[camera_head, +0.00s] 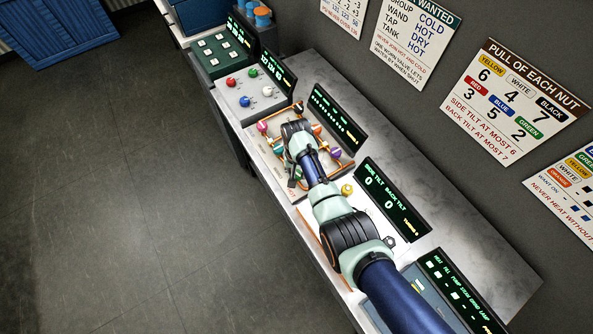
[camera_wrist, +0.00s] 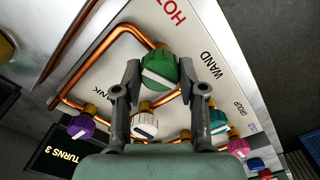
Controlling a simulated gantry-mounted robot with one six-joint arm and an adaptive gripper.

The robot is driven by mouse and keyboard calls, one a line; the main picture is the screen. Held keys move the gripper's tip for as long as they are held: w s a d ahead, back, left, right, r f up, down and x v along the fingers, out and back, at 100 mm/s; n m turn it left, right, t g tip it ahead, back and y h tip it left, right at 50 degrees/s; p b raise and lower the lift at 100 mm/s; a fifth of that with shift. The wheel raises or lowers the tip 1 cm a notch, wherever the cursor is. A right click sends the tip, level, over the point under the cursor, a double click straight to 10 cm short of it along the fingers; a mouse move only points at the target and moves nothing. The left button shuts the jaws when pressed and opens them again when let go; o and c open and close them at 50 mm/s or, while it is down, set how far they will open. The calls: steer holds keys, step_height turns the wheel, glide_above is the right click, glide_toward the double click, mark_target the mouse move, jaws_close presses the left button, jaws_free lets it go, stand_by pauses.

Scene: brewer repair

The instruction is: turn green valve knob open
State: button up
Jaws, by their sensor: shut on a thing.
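The green valve knob (camera_wrist: 160,72) has a white bar across its face and sits on a copper pipe on the white valve panel (camera_wrist: 205,25). In the wrist view my gripper (camera_wrist: 159,77) has one finger on each side of the green knob and is shut on it. In the head view my arm covers much of the valve panel (camera_head: 250,131), and I cannot make out the green knob there.
A white knob (camera_wrist: 145,124), a purple knob (camera_wrist: 80,127), a teal knob (camera_wrist: 217,121) and a magenta knob (camera_wrist: 239,147) are close to my fingers. Copper pipes (camera_wrist: 85,80) run between them. A lit display (camera_head: 338,116) stands behind the panel. A tilt display (camera_head: 391,199) is to its right.

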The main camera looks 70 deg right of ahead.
steer(key=shift+m, duration=1.7)
steer(key=o, duration=1.1)
steer(key=shift+o, duration=0.2)
steer(key=shift+r, duration=0.1)
step_height(320, 180, up, 12)
